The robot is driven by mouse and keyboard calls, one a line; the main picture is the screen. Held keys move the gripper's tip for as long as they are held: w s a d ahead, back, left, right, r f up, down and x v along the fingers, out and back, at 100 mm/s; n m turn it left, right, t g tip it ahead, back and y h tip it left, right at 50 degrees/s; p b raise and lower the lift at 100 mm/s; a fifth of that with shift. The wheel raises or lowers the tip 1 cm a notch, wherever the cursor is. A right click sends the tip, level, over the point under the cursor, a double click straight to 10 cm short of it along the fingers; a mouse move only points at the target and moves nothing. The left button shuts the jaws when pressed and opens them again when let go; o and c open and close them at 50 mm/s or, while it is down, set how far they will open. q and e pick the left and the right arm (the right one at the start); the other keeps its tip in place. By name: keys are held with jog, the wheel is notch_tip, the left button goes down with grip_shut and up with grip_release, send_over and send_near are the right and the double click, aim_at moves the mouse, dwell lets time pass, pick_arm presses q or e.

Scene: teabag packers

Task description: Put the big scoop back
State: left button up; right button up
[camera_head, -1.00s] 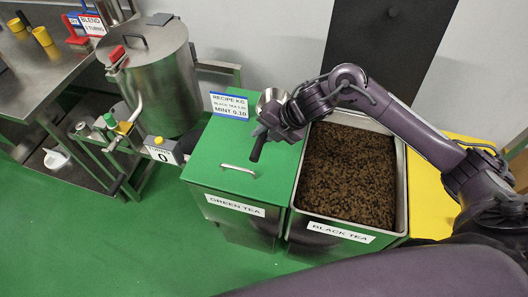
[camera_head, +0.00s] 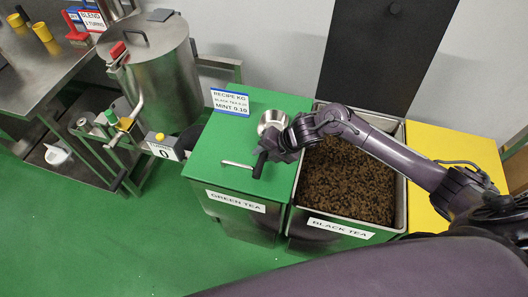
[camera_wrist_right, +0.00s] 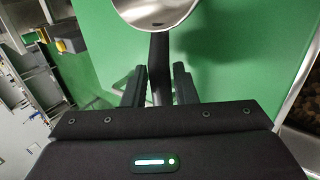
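The big scoop, with a shiny metal bowl (camera_head: 272,121) and a black handle (camera_head: 260,165), is over the green lid of the green tea bin (camera_head: 210,165). I cannot tell whether it touches the lid. My right gripper (camera_head: 268,150) is around the handle. In the right wrist view, the scoop's bowl (camera_wrist_right: 158,10) is at the top edge, partly cut off. Its handle runs between the two fingers of the right gripper (camera_wrist_right: 161,85), which look closed on it. My left gripper is not in view.
The open black tea bin (camera_head: 402,190) stands right of the green lid, beside a yellow lid (camera_head: 430,217). A recipe sign (camera_head: 230,102) stands at the lid's back. A metal drum (camera_head: 155,80) and a steel table (camera_head: 35,85) are on the left. A white scoop (camera_head: 57,153) lies on a low shelf.

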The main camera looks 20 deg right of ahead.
jog(key=shift+o, duration=1.4)
jog(key=shift+r, duration=0.1)
jog(key=b+v, duration=0.1)
jog(key=v, duration=1.1)
jog(key=shift+a, duration=0.1)
